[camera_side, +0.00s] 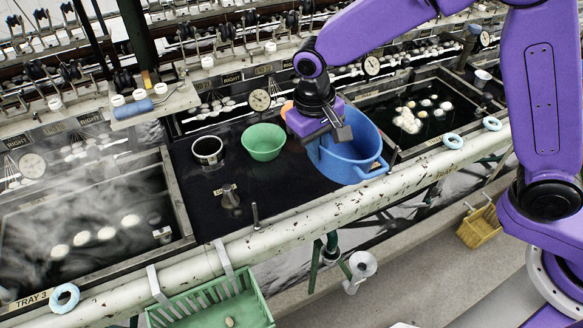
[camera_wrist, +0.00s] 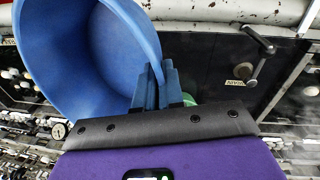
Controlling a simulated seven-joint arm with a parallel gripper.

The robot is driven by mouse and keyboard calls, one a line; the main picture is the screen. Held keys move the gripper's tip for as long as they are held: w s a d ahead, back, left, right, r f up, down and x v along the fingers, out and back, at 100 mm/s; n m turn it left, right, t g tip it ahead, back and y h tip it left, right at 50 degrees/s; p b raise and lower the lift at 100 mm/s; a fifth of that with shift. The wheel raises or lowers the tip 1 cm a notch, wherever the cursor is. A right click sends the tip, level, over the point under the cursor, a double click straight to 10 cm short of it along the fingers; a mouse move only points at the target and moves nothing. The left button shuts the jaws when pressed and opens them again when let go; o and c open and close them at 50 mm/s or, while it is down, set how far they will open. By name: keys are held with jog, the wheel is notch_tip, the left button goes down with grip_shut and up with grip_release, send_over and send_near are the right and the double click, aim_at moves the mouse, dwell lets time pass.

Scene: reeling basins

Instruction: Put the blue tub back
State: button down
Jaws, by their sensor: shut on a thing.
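The blue tub (camera_side: 357,158) is at the right end of the black work surface between the two basins, and it looks slightly tilted. In the wrist view the fingers (camera_wrist: 158,92) are closed over the wall of the tub (camera_wrist: 75,45), which fills the upper left. I cannot tell whether the tub's base touches the surface.
A green bowl (camera_side: 264,141) and a metal can (camera_side: 207,150) stand left of the tub. A steaming basin (camera_side: 178,200) is at left, another basin (camera_side: 397,150) with cocoons at right. A pale pipe (camera_side: 300,224) runs along the front. A green basket (camera_side: 215,303) hangs below it.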

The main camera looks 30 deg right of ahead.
jog(key=shift+w+a+f, duration=0.55)
jog(key=shift+w+f, duration=0.3)
jog(key=shift+f, duration=0.7)
jog(key=shift+w+a+f, duration=0.5)
jog(key=shift+w+f, duration=0.3)
jog(key=shift+f, duration=0.8)
jog(key=shift+w+a+f, duration=0.55)
jog(key=shift+w+f, duration=0.3)
jog(key=shift+f, duration=0.7)
jog(key=shift+f, duration=0.3)
jog(key=c, duration=1.3)
grip_release()
jog(key=shift+o, duration=0.2)
notch_tip(320, 180, up, 13)
jog(key=a, duration=0.1)
jog(key=shift+s+a+f, duration=0.2)
jog(key=shift+a, duration=0.05)
